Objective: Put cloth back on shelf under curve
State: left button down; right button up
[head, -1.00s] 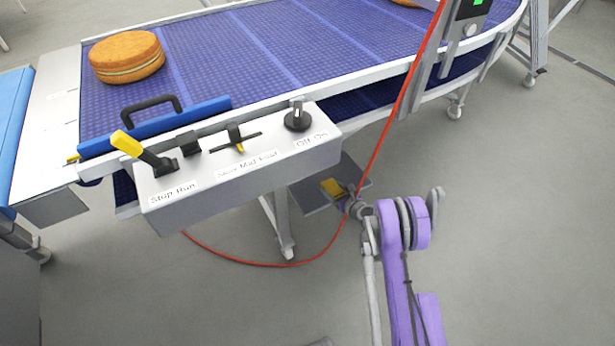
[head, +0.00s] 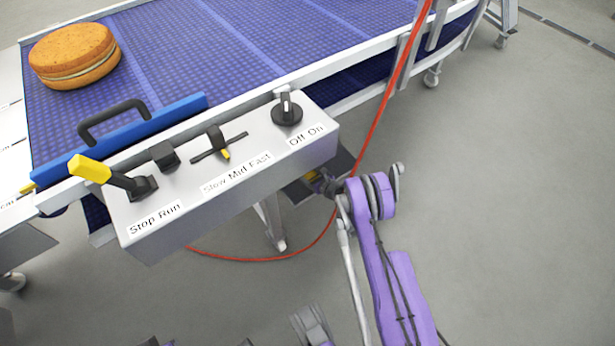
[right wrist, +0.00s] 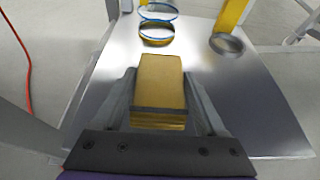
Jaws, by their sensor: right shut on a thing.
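A yellow folded cloth (right wrist: 160,82) is between the two fingers of my right gripper (right wrist: 165,100) in the right wrist view. The gripper is shut on it. The cloth is over the grey metal shelf (right wrist: 265,115); I cannot tell whether it touches the surface. In the head view the shelf (head: 346,163) sits low beneath the conveyor, partly hidden by the control box and my right arm. My right gripper (head: 322,183) is at the shelf there, and only a small bit of yellow shows by it. My left gripper is not clearly seen.
The control box (head: 230,180) with lever, slider and knob overhangs the shelf. A red cable (head: 385,110) hangs past my right arm. Round items, one with a blue rim (right wrist: 158,12), and a yellow strip (right wrist: 232,15) are at the shelf's far side. Floor to the right is clear.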

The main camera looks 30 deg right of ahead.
jog(key=shift+f, duration=1.1)
jog(key=shift+f, duration=0.2)
jog(key=o, duration=1.3)
jog(key=shift+w, duration=0.1)
